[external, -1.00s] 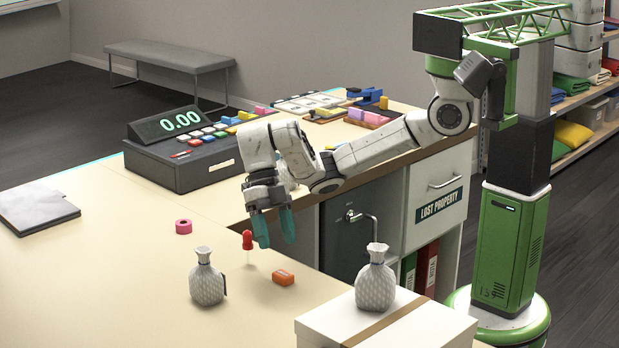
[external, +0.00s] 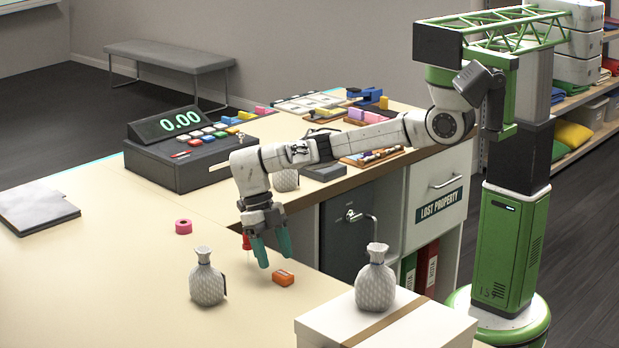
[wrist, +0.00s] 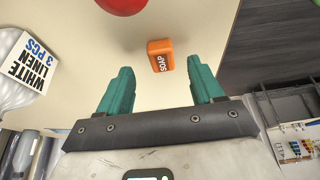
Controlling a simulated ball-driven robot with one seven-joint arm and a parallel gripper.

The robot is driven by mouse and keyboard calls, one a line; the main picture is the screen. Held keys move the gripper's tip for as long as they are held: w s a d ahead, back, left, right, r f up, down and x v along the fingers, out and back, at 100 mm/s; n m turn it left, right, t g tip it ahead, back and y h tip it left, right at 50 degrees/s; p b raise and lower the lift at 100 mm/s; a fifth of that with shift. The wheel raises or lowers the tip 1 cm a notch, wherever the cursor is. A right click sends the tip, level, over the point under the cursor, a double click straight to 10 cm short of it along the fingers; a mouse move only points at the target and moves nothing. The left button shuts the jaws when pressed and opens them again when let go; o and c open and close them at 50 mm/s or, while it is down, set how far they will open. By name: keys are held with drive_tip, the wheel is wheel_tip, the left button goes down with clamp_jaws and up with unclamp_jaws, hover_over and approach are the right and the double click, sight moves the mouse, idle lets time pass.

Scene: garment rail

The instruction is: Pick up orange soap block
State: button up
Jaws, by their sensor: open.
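The orange soap block (external: 283,278) lies on the cream counter (external: 120,290), near its right edge. In the wrist view the block (wrist: 160,55) lies beyond and between my fingertips, with its "SOAP" label showing. My gripper (external: 273,256) is open and empty, pointing down above the counter, just behind the block and apart from it. Its two teal fingers also show in the wrist view (wrist: 162,85).
A red-topped object (external: 247,241) stands close beside my gripper, partly hidden by it. A grey-white tied bag (external: 207,284) stands left of the block. Another bag (external: 375,282) sits on a white box (external: 330,325) to the right.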

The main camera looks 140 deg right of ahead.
sight(279, 272)
drive_tip(key=x, duration=0.4)
drive_tip(key=shift+c, duration=0.3)
drive_tip(key=shift+d, duration=0.1)
drive_tip(key=c, duration=1.1)
